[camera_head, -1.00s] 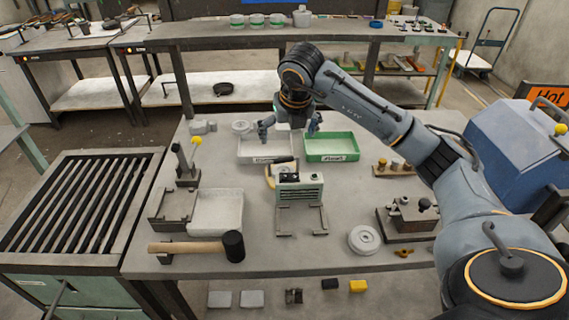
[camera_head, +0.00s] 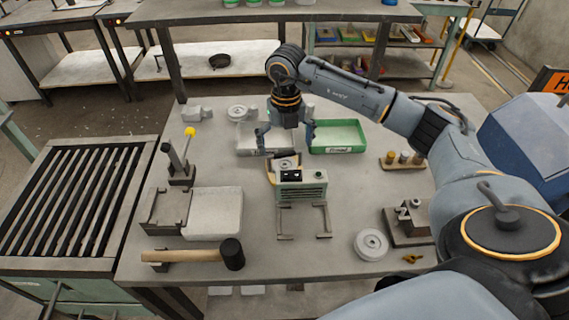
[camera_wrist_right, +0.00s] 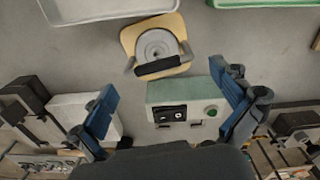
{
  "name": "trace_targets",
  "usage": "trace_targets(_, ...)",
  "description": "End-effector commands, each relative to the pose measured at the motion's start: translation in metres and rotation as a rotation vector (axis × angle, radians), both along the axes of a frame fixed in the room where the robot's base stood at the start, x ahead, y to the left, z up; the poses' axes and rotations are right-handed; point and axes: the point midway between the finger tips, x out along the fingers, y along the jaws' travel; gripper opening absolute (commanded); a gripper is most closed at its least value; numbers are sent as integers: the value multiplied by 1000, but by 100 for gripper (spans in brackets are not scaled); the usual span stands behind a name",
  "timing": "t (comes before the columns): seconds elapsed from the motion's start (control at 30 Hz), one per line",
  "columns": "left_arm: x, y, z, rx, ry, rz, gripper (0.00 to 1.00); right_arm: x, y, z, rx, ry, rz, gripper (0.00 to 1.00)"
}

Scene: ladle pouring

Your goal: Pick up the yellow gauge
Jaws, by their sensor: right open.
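The yellow gauge (camera_wrist_right: 129,39) has a pale yellow body with a grey round dial and a dark handle bar along its near side. It lies on the table just behind the green-grey box with a green button (camera_wrist_right: 193,91). In the head view the gauge (camera_head: 270,174) is partly hidden by that box and by my right gripper. My right gripper (camera_head: 286,149) is open and empty, pointing down above the gauge area. In the right wrist view its fingers (camera_wrist_right: 163,82) straddle the box, with the gauge ahead of them. My left gripper is not in view.
A white tray (camera_head: 245,137) and a green tray (camera_head: 338,134) stand behind the gauge. A mallet (camera_head: 190,256), a grey round disc (camera_head: 371,244) and a clamp block (camera_head: 408,222) lie nearer the front.

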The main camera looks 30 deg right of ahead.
Motion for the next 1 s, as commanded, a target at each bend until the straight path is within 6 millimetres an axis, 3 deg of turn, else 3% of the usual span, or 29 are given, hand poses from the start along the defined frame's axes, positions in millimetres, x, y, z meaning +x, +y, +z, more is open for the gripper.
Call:
trace_targets(0.1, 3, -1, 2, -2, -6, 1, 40, 0, 0, -8, 1, 1, 0, 100)
trace_targets(0.23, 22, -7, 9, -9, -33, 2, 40, 1, 1, -18, 1, 2, 0, 100)
trace_targets(0.4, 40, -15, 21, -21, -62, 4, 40, 2, 3, -45, 0, 3, 0, 100)
trace_targets(0.53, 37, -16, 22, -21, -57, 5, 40, 2, 2, -58, 0, 0, 0, 100)
trace_targets(0.77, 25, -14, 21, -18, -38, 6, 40, 3, 2, -60, 0, -2, 0, 100)
trace_targets(0.83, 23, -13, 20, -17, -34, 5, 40, 3, 2, -60, 0, -2, 0, 92)
trace_targets(1.0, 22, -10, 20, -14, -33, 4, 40, 3, 2, -60, 0, -2, 0, 57)
